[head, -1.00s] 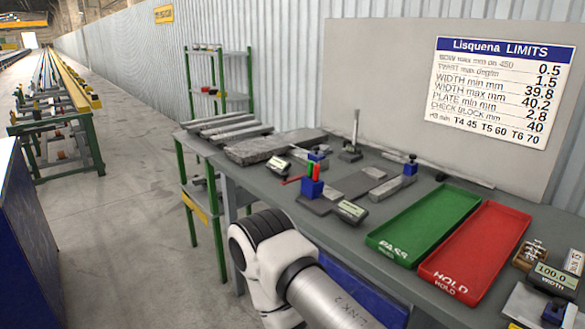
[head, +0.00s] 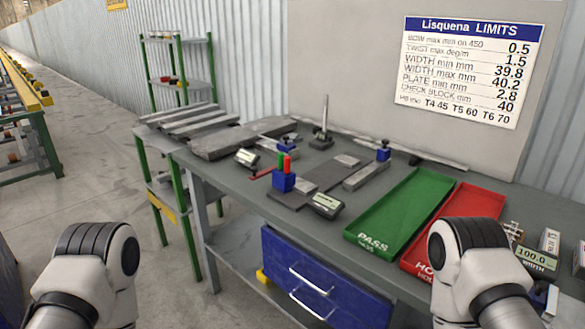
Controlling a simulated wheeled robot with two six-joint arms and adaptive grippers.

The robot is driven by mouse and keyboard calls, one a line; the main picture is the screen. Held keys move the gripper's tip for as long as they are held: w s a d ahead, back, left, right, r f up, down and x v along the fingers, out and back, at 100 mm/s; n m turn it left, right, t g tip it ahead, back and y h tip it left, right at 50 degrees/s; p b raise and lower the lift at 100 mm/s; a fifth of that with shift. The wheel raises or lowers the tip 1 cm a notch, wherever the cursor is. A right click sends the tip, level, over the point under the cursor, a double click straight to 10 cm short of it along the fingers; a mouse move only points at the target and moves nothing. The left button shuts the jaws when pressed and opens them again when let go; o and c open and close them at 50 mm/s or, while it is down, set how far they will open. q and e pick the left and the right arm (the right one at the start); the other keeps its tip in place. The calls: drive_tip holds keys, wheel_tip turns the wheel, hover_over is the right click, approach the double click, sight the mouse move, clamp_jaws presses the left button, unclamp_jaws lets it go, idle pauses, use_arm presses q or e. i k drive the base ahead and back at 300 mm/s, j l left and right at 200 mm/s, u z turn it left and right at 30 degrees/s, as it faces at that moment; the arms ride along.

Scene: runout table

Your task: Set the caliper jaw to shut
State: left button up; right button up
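A width gauge with a lit display reading 100.0 (head: 537,258) stands at the right end of the table, labelled WIDTH. It looks like the readout of the caliper. Its jaws cannot be made out; my arm covers the area to its left and the frame edge cuts off the area around it. One arm link of mine rises at the lower left and another at the lower right, in front of the red tray. Neither gripper shows in the view.
A green PASS tray (head: 402,214) and a red HOLD tray (head: 466,203) lie left of the gauge. A blue block with red and green pegs (head: 283,179), a small display (head: 326,205) and steel bars (head: 185,120) stand further left. A blue drawer unit (head: 320,285) is below.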

sight(545, 297)
drive_tip(key=z, duration=1.6)
drive_tip(key=k+j+z, duration=0.1)
drive_tip(key=z, duration=0.35)
drive_tip(key=k+j+z, duration=0.1)
drive_tip(key=z, duration=0.4)
